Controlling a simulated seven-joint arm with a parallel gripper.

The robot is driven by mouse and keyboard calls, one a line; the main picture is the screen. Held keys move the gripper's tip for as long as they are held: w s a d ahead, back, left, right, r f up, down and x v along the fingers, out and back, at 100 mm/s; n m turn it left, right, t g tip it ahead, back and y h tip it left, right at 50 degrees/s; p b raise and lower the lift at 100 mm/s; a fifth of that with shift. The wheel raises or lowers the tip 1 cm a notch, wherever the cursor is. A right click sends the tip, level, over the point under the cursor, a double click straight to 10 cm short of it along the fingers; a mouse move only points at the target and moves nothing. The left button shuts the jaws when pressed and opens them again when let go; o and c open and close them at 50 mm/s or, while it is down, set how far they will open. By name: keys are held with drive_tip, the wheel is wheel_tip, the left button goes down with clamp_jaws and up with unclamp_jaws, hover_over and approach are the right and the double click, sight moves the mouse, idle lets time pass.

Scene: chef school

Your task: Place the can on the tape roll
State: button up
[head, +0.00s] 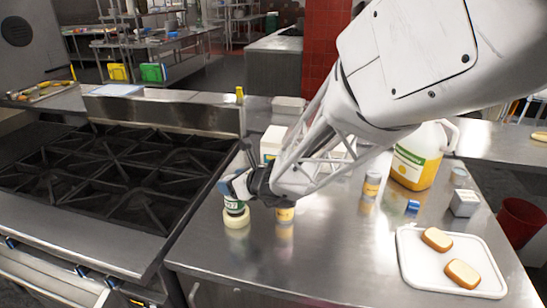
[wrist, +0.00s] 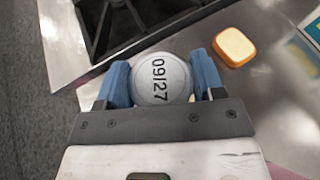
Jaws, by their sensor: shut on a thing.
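My gripper (head: 234,190) is shut on a can, its blue fingers on either side of it. The can (head: 235,206) is upright, dark green and white, low over the counter near the stove. In the wrist view, the can's pale round lid (wrist: 161,79), marked "09|27", sits between the fingertips (wrist: 162,85). A cream tape roll (head: 237,219) lies flat on the counter directly under the can. I see no clear gap between them, but cannot tell if the can's weight rests on it.
The black stove (head: 110,175) is to the left. A white tray (head: 408,270) with bread slices, a yellow jug (head: 416,160) and a small can (head: 371,185) are further right. The front counter is clear.

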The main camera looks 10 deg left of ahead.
drive_tip(key=shift+f, duration=0.65)
drive_tip(key=shift+f, duration=0.15)
drive_tip(key=o, duration=1.1)
drive_tip(key=shift+d+r, duration=0.1)
drive_tip(key=shift+r, duration=0.1)
drive_tip(key=shift+v, duration=0.85)
drive_tip(key=v, duration=1)
drive_tip(key=shift+s, duration=0.15)
